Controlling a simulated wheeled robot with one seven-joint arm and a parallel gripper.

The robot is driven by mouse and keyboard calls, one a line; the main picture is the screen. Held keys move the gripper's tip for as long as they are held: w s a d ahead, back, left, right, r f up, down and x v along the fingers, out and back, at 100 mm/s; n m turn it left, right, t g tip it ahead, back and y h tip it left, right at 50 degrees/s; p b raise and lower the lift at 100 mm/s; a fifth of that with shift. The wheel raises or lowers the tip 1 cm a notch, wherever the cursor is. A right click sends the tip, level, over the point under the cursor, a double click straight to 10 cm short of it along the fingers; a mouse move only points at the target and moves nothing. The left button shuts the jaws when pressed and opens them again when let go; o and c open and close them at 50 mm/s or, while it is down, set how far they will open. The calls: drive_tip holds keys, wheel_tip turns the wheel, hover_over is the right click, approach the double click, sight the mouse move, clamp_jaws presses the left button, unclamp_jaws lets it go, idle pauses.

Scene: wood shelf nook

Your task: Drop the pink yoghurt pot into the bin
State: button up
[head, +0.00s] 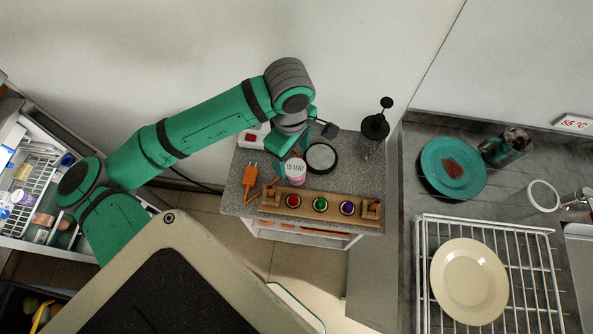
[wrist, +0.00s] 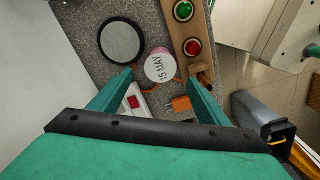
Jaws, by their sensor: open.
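The pink yoghurt pot (head: 296,172) stands on a small grey speckled stand, its pale lid marked "15 MAY". In the wrist view the pot (wrist: 160,66) lies just ahead of and between the fingertips. My gripper (wrist: 160,80) is open and empty, with one teal finger to each side of the near edge of the pot. In the head view my wrist partly hides the gripper just behind the pot. A dark container (head: 22,296) with a yellow item, possibly the bin, is at the lower left of the head view.
A round black-rimmed disc (head: 321,157) is close beside the pot. A wooden holder (head: 335,208) with coloured buttons runs along the stand's front. An orange plug (head: 250,175) and a white switch block (wrist: 134,101) are near. A dish rack (head: 425,260) is at right.

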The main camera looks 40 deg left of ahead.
sight(295, 167)
drive_tip(key=shift+w+d+f, duration=0.1)
drive_tip(key=shift+d+f, duration=0.05)
drive_tip(key=shift+f, duration=1.55)
drive_tip(key=shift+d+f, duration=0.1)
drive_tip(key=shift+f, duration=1.55)
drive_tip(key=shift+c, duration=0.4)
drive_tip(key=c, duration=1.3)
drive_tip(key=shift+o, duration=0.2)
drive_tip(key=shift+r, duration=0.1)
